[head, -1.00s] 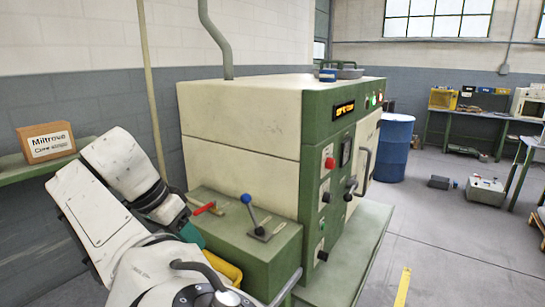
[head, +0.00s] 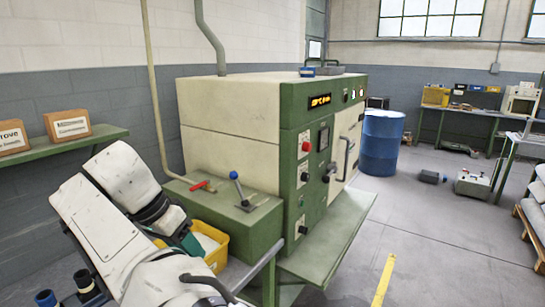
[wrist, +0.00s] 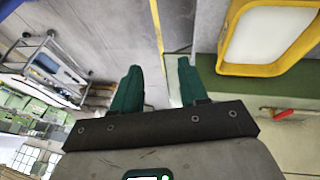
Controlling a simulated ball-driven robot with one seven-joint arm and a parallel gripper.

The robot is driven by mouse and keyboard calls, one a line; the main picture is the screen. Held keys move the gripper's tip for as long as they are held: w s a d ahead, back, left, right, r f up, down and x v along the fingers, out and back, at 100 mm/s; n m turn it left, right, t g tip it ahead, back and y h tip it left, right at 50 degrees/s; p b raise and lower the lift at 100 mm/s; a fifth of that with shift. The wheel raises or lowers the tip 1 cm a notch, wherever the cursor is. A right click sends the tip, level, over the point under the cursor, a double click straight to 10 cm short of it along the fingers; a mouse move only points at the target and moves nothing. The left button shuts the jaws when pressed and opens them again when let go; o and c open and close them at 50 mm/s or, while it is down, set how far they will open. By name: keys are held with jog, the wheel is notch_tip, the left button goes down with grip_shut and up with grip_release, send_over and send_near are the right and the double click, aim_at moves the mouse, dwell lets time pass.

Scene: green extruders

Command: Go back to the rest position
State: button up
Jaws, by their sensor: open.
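My gripper (wrist: 159,88) is open and empty in the wrist view, its two green fingers apart with floor and a green edge beyond them. In the head view my white arm is folded at the lower left, and the gripper is mostly hidden behind it. A green and cream machine (head: 235,135) stands in the middle of the head view. Its green side bench (head: 225,220) carries a blue-knobbed lever (head: 240,192) and a red-handled valve (head: 198,186).
A yellow bin (head: 215,250) sits beside my arm, and its yellow rim (wrist: 232,68) shows close to the gripper in the wrist view. A shelf (head: 75,145) with boxes (head: 67,124) is at left. A blue barrel (head: 381,142) stands behind the machine.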

jog(key=s+d+f+n+g+y, duration=0.1)
jog(key=s+f+n, duration=0.15)
jog(key=f, duration=0.65)
jog(key=s+f+n+g, duration=0.1)
jog(key=s+f+n, duration=0.15)
jog(key=f, duration=0.65)
jog(key=s+d+f+n+g+y, duration=0.1)
jog(key=s+d+f+y, duration=0.1)
jog(key=s+d+f, duration=0.3)
jog(key=s+d+f+n+y, duration=0.1)
jog(key=s+d+f+y, duration=0.2)
jog(key=f, duration=0.4)
jog(key=s+d+f, duration=0.2)
jog(key=s+d, duration=0.5)
jog(key=d, duration=0.3)
jog(key=s+d+f, duration=0.3)
jog(key=s+d, duration=0.3)
jog(key=d, duration=0.5)
jog(key=s+d+r+m+h, duration=0.1)
jog(key=s+d+r, duration=0.1)
jog(key=s+d, duration=0.5)
jog(key=s+d+r+t+h, duration=0.1)
jog(key=s+d+r, duration=0.1)
jog(key=s+d, duration=0.5)
jog(key=shift+d+r+m+t, duration=0.25)
jog(key=shift+d+m+t, duration=0.05)
jog(key=shift+d+m, duration=0.15)
